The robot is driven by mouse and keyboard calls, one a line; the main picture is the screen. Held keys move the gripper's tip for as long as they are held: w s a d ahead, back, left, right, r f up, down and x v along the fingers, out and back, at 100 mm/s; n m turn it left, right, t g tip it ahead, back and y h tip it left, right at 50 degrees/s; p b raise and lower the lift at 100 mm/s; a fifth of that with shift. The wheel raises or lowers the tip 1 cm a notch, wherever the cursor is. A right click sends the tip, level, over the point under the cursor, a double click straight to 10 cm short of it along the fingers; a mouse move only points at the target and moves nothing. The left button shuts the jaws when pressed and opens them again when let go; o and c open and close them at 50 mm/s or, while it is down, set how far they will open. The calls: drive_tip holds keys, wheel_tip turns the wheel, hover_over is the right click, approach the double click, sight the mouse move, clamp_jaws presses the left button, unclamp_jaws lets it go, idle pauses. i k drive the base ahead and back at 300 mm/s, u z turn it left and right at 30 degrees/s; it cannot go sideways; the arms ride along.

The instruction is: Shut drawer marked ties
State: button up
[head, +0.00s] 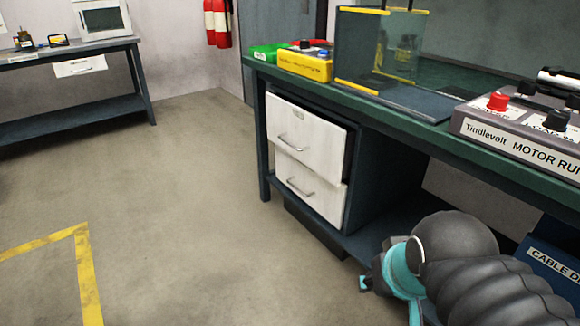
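My arm shows at the lower right, with a black ribbed sleeve and teal rings. The dark end of my gripper (371,283) is in front of the bench, right of and below the drawers, apart from them. Its fingers cannot be made out.
A blue cable box (553,265) is at the right. The floor before the drawers is clear.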

sight(325, 144)
drive_tip(key=u, duration=1.1)
drive_tip(key=i, duration=1.9)
drive_tip(key=z, duration=0.7)
